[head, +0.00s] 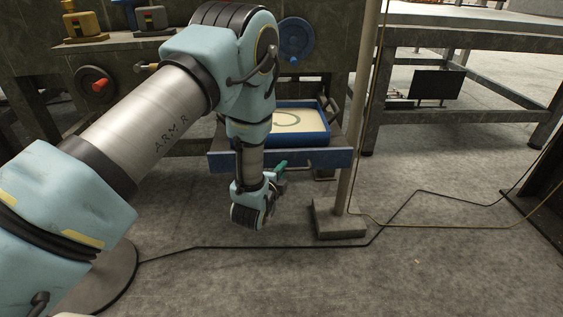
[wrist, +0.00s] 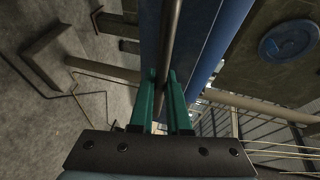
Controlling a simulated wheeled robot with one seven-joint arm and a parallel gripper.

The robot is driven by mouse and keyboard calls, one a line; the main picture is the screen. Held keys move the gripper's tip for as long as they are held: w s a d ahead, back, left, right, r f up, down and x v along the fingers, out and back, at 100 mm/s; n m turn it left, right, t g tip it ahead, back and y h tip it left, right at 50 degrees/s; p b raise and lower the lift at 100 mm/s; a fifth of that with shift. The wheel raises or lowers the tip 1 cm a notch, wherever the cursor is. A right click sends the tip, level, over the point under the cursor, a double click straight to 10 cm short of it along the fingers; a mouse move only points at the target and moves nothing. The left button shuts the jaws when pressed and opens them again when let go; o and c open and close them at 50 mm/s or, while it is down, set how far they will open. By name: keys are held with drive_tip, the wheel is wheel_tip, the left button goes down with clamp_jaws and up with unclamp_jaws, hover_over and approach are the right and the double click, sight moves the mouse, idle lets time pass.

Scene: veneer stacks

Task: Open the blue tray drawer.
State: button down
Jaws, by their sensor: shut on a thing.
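The blue tray drawer (head: 232,161) stands out in front of the bench, with its blue front facing me. A blue-rimmed tray with a pale inside (head: 298,119) shows behind that front. A grey bar handle (head: 318,168) runs along the front; it also shows in the wrist view (wrist: 171,28), close to the blue face (wrist: 197,40). My gripper (head: 281,167) is at the handle, and its green fingers (wrist: 162,76) are shut on the bar, one on each side. My arm hides the left part of the tray in the head view.
A blue round wheel (head: 296,40) is on the bench above the tray. A pole (head: 358,120) on a square foot (head: 339,219) stands just right of the drawer. A black cable (head: 290,246) crosses the floor. The floor in front is otherwise clear.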

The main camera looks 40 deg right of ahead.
drive_tip(key=s+a, duration=0.5)
drive_tip(key=s, duration=0.1)
drive_tip(key=shift+p, duration=0.3)
drive_tip(key=c, duration=0.9)
unclamp_jaws()
drive_tip(key=v, duration=1)
drive_tip(key=shift+s+a+p, duration=0.2)
drive_tip(key=shift+a+p, duration=0.1)
drive_tip(key=shift+a, duration=0.05)
